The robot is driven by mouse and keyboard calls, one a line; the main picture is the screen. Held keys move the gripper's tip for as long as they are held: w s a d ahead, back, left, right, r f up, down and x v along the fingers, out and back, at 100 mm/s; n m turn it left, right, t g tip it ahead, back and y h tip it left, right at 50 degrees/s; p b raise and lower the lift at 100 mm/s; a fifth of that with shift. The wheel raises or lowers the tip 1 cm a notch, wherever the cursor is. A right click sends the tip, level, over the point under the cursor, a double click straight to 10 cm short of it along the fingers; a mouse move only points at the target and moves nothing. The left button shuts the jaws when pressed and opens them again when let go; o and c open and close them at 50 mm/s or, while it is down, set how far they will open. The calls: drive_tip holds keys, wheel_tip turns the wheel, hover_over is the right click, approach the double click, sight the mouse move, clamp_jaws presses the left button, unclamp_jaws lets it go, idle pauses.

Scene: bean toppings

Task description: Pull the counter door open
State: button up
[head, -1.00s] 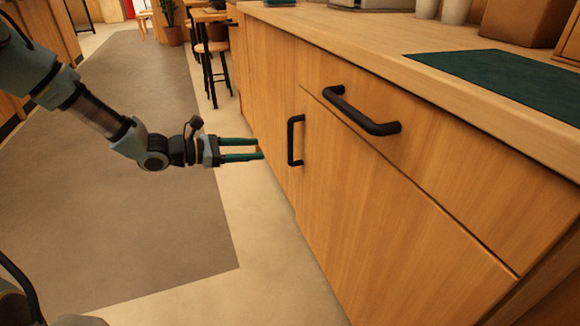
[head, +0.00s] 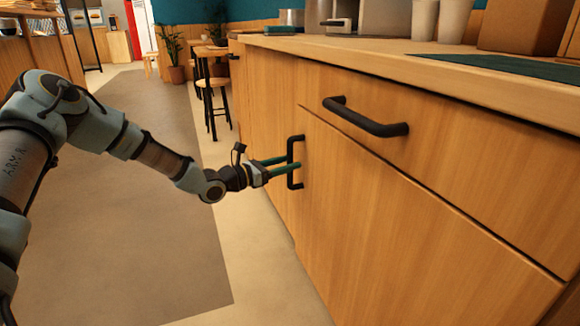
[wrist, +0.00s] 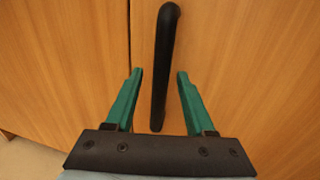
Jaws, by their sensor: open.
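The counter door (head: 370,215) is a wooden panel below a drawer and looks shut. Its black vertical bar handle (head: 291,162) is near the door's left edge. My gripper (head: 284,164) is at this handle, with its green fingers pointing at the door. In the wrist view the handle (wrist: 162,70) stands between the two spread fingers of my gripper (wrist: 158,95), with a gap on each side. The fingers are open and hold nothing. How deep the handle sits between them is hard to tell.
A drawer with a black horizontal handle (head: 365,118) is above the door. The countertop (head: 400,52) holds cups (head: 424,20) and a dark green mat (head: 500,66). A stool (head: 211,100) stands further back. The floor left of the counter is clear.

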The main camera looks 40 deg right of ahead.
drive_tip(key=shift+s+d, duration=0.15)
drive_tip(key=shift+d, duration=0.45)
clamp_jaws()
idle(1.1)
